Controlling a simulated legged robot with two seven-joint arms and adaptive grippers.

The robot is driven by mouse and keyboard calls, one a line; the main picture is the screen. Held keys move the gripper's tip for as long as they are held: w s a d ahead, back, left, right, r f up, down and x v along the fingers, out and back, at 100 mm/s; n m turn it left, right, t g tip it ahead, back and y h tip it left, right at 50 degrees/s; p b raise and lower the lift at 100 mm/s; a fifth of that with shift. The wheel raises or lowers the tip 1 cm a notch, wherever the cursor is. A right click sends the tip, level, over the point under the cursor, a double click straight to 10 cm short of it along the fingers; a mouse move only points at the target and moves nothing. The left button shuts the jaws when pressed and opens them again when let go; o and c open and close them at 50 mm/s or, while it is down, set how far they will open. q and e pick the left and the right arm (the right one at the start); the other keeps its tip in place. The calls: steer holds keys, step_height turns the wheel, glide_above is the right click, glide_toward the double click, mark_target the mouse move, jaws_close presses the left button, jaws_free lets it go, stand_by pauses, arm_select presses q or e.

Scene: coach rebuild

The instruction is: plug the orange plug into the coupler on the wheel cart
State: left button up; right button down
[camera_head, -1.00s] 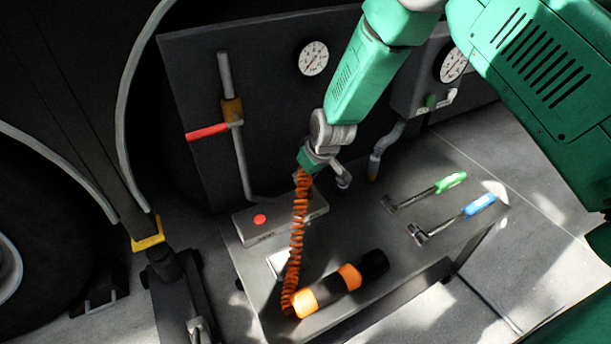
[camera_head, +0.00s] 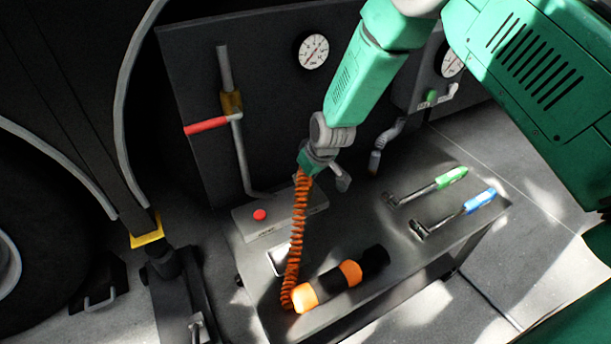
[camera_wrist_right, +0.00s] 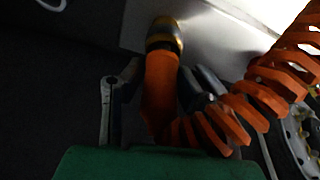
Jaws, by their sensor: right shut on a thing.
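My right gripper (camera_head: 322,170) reaches down from the top right over the cart (camera_head: 365,225). In the wrist view the right gripper (camera_wrist_right: 165,78) is shut on the orange plug (camera_wrist_right: 160,95), whose dark tip with a yellowish band points away toward a pale grey surface. An orange coiled cord (camera_head: 297,235) hangs from the gripper to an orange and black cylinder (camera_head: 328,286) lying on the cart top. The plug is mostly hidden by the gripper in the head view. I cannot tell which part is the coupler. My left gripper is not in view.
A grey box with a red button (camera_head: 259,215) sits on the cart at left. Green-handled (camera_head: 450,177) and blue-handled (camera_head: 480,200) tools lie at right. A dark panel (camera_head: 270,110) with gauge and pipes stands behind. A dark jack (camera_head: 178,290) stands at left.

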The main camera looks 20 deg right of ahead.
steer(key=shift+f, duration=0.35)
steer(key=c, duration=1.1)
jaws_free()
steer(key=shift+r, duration=0.1)
steer(key=shift+c, duration=0.2)
steer(key=shift+r, duration=0.25)
steer(key=v, duration=1.1)
steer(key=s+f+m+g+p, duration=0.1)
steer(key=s+f+p, duration=0.1)
steer(key=s+f, duration=0.5)
steer(key=s+f+g+p, duration=0.1)
steer(key=s+f+p, duration=0.15)
steer(key=s, duration=0.75)
steer(key=s+d+f+m+g+h+p, duration=0.1)
steer(key=s+f, duration=0.1)
steer(key=s, duration=1.5)
steer(key=shift+s+d+g, duration=0.3)
steer(key=shift+s+d, duration=0.05)
